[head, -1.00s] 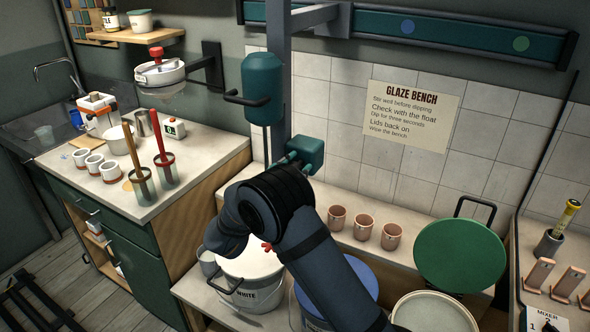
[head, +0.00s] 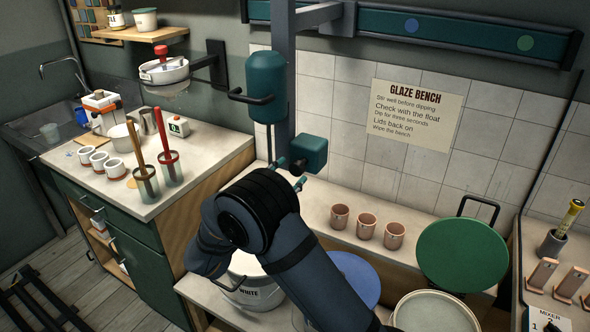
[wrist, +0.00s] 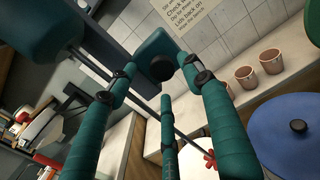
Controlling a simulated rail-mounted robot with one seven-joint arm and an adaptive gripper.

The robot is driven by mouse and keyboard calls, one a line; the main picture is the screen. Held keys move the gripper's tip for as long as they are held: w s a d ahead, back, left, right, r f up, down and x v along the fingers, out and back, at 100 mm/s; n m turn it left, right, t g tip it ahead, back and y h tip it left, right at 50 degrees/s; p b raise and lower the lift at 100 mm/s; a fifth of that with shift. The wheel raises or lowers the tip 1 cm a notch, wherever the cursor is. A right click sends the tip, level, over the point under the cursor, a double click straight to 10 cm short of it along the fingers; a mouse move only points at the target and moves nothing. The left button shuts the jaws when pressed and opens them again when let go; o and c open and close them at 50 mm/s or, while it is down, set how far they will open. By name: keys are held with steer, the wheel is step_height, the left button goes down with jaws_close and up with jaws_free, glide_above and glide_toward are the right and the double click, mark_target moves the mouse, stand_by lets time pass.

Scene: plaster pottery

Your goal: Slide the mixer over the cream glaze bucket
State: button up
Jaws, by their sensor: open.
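The mixer has a teal motor (head: 258,88) with a black side handle on a grey upright under the wall rail. Its thin shaft goes down. A teal block with a black knob (head: 308,153) is low on the upright; it also shows in the wrist view (wrist: 158,62). My gripper (head: 289,175) is open, its fingers just in front of the block, nothing between them; contact is unclear. In the wrist view my gripper (wrist: 157,82) has its teal fingers spread. A red mixing head (wrist: 210,158) shows by a white surface. A cream-topped bucket (head: 435,312) stands front right, partly cut off.
The white bucket (head: 255,290) and a blue-lidded bucket (head: 352,275) stand below my arm. Several pink cups (head: 367,227) line the shelf. The rail (head: 450,35) above runs right, with blue and green dots.

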steer(key=shift+v, duration=2.6)
steer(key=shift+d, duration=0.1)
